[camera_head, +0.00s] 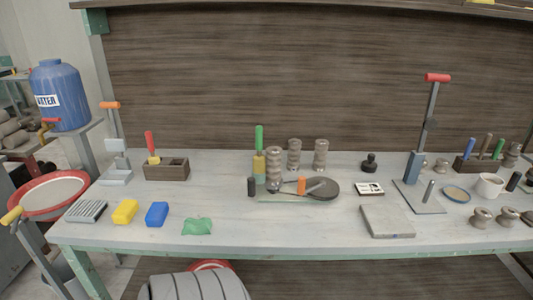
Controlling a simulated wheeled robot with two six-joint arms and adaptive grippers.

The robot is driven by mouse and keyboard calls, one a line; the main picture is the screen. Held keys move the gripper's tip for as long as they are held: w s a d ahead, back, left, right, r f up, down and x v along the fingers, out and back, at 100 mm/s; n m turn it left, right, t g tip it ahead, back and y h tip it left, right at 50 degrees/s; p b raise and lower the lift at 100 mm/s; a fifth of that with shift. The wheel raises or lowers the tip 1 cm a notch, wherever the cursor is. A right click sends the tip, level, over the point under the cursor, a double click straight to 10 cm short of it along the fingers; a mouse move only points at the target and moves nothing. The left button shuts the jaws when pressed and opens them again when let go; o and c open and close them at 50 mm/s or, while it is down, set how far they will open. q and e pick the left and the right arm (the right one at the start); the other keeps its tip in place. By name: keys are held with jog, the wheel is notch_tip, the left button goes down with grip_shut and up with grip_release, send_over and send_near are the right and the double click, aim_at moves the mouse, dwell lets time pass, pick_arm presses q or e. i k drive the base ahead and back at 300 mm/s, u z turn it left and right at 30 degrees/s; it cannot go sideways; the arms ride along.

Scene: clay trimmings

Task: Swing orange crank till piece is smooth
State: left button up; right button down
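An orange grip (110,105) tops an upright grey handle on a small grey metal device (115,162) at the left end of the workbench. I cannot make out a clay piece in this device. A small upright orange part (301,185) also shows at the dark round plate (322,190) in the middle of the bench. Neither of my grippers is in view, and nothing is seen touching the orange grip.
The workbench (250,222) holds a red-handled lever press (437,77), a grey slab (387,221), yellow (125,211) and blue (157,214) blocks and a green lump (197,226). A red-rimmed basin (50,195) and blue water tank (60,95) stand left. The front middle is clear.

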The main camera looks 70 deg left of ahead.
aim_at(322, 188)
jog(key=z, duration=0.1)
jog(key=k, duration=0.2)
jog(key=u, duration=1.05)
